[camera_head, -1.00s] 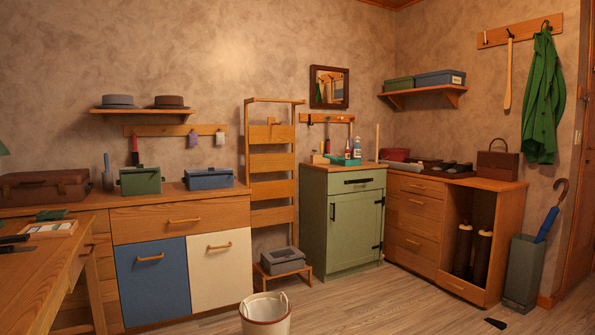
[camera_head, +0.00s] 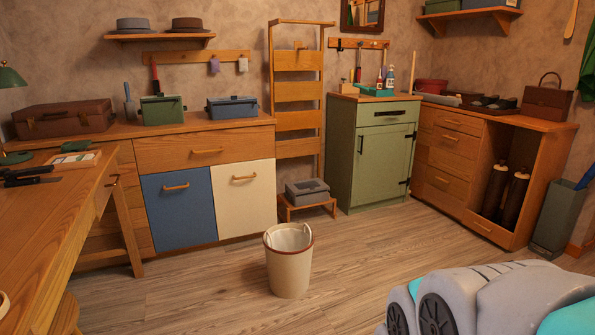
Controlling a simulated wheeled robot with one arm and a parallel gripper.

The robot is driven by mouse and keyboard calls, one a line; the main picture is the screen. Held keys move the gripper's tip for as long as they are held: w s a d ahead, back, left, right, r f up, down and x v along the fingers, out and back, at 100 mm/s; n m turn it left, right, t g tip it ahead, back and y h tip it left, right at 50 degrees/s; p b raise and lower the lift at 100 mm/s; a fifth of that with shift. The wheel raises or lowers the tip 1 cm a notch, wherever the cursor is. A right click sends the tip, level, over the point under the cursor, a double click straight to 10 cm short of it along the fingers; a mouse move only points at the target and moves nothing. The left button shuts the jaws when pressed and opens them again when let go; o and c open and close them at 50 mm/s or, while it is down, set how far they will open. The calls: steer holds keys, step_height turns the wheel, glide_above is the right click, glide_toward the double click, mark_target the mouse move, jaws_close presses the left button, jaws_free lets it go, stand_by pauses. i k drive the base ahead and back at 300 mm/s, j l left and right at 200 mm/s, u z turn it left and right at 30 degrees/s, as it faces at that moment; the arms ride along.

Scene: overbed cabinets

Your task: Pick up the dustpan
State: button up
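I cannot pick out a dustpan with certainty. A red item (camera_head: 431,86) and a flat grey item (camera_head: 443,98) lie on the counter at the back right, too small to identify. Red-handled items hang on the wall rails, one (camera_head: 155,76) behind the green toolbox and one (camera_head: 358,66) above the green cabinet; their shapes are partly hidden. My gripper is not in view; only a grey and teal part of my own body shows at the lower right.
A cream bin (camera_head: 288,262) stands on the open wooden floor. A wooden table (camera_head: 60,225) fills the left. A long cabinet (camera_head: 205,150), a green cabinet (camera_head: 371,155) and an open-fronted wooden unit (camera_head: 520,130) line the walls. A low stool (camera_head: 308,207) bears a grey box.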

mark_target(373, 91)
steer(key=i+l+z, duration=0.3)
steer(key=i, duration=0.8)
steer(key=i+z, duration=0.35)
steer(key=i, duration=0.75)
